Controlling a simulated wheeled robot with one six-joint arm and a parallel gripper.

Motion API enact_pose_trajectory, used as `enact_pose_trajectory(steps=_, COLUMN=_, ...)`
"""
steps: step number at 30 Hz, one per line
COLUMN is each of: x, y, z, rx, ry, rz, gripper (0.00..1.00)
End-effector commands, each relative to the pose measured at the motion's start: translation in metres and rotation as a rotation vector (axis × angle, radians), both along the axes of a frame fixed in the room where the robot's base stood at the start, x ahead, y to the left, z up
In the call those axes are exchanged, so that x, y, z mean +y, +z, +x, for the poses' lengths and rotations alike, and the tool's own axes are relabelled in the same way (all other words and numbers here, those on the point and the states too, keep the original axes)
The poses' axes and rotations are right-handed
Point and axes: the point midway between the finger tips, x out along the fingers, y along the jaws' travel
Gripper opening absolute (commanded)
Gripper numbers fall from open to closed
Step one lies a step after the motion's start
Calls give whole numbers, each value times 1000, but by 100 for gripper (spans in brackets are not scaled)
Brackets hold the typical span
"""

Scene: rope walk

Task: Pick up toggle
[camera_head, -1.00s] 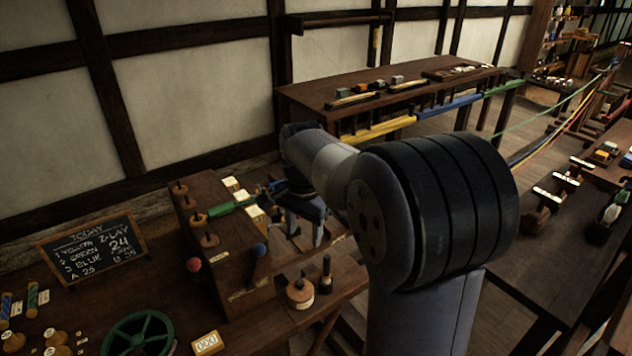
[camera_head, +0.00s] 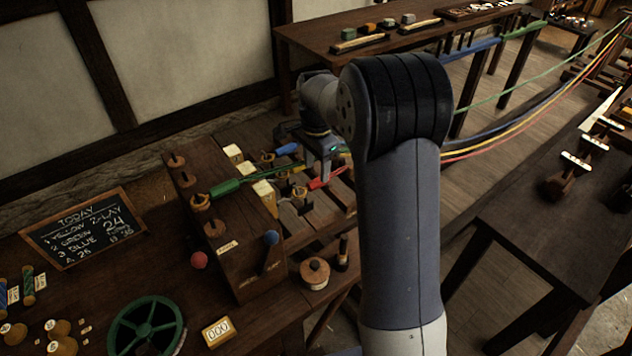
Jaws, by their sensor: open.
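My gripper (camera_head: 323,172) hangs in the middle of the camera_head view, pointing down over the rope ends beside the wooden hook block (camera_head: 238,249). It is open, and nothing shows between its fingers. Close by are a green sleeve (camera_head: 224,187) on a rope at the block, a blue sleeve (camera_head: 287,149) and a red sleeve (camera_head: 318,184). I cannot tell for sure which thing is the toggle. My arm hides part of the bench and ropes behind it.
A chalkboard (camera_head: 82,236), a green wheel (camera_head: 146,325) and a number plate (camera_head: 218,332) are on the left bench. A round wooden piece (camera_head: 315,273) stands near its right edge. Coloured ropes (camera_head: 520,125) stretch to the far right. A dark table (camera_head: 515,245) stands at right.

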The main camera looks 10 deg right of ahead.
Motion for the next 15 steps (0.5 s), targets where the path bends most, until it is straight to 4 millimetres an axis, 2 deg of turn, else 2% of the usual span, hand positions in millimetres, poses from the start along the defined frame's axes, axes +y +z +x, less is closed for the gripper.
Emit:
enact_pose_trajectory(steps=6, x=-1, y=-32, z=0, rx=5, ry=0, rz=0, gripper=49)
enact_pose_trajectory(steps=9, x=0, y=-42, z=-1, rx=4, ry=0, rz=0, gripper=49)
enact_pose_trajectory(steps=15, x=0, y=-45, z=0, rx=1, ry=0, rz=0, gripper=49)
